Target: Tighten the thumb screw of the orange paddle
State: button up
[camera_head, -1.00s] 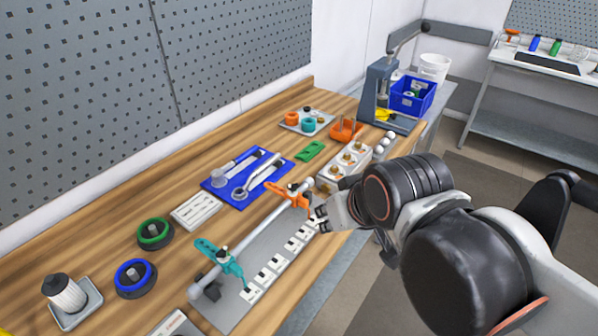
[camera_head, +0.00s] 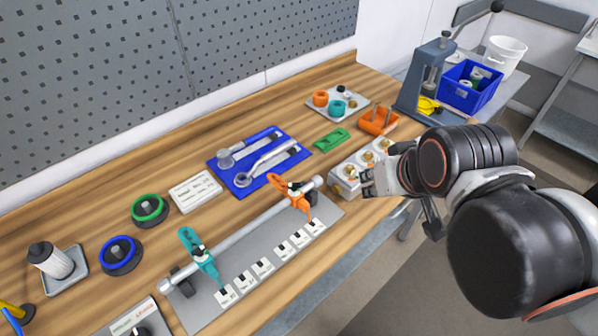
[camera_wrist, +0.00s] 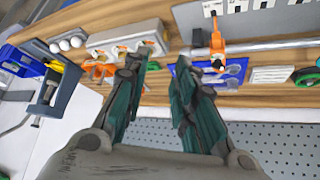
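The orange paddle (camera_head: 290,194) is clamped on the far part of the grey horizontal rod (camera_head: 247,233), its lower end pointing down toward the white blocks. Its thumb screw (camera_head: 296,186) appears as a small dark and pale piece at the clamp; how tight it is cannot be told. The paddle also shows in the wrist view (camera_wrist: 217,45), to the right of my fingers. My gripper (camera_head: 368,184) is right of the paddle, apart from it, near the block with brass fittings. In the wrist view my gripper (camera_wrist: 160,70) has its fingers spread, with nothing between them.
A teal paddle (camera_head: 201,256) sits on the near part of the rod. White blocks (camera_head: 262,267) line the grey base plate. The block with brass fittings (camera_head: 345,188) is beside my gripper. A blue tool tray (camera_head: 222,165), green piece (camera_head: 331,139) and orange holder (camera_head: 378,122) lie behind.

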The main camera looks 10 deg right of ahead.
jog(key=w+a+r+n+g+p, duration=0.3)
jog(key=w+a+r+n+p, duration=0.3)
jog(key=w+a+n+p, duration=0.35)
jog(key=n+g+p, duration=0.4)
jog(key=n+p, duration=0.5)
send_over(294, 186)
jog(key=a, duration=0.1)
notch_tip(294, 186, down, 4)
jog(key=shift+m, duration=0.25)
notch_tip(294, 186, down, 13)
jog(key=b, duration=0.9)
jog(key=shift+w, duration=0.15)
grip_shut()
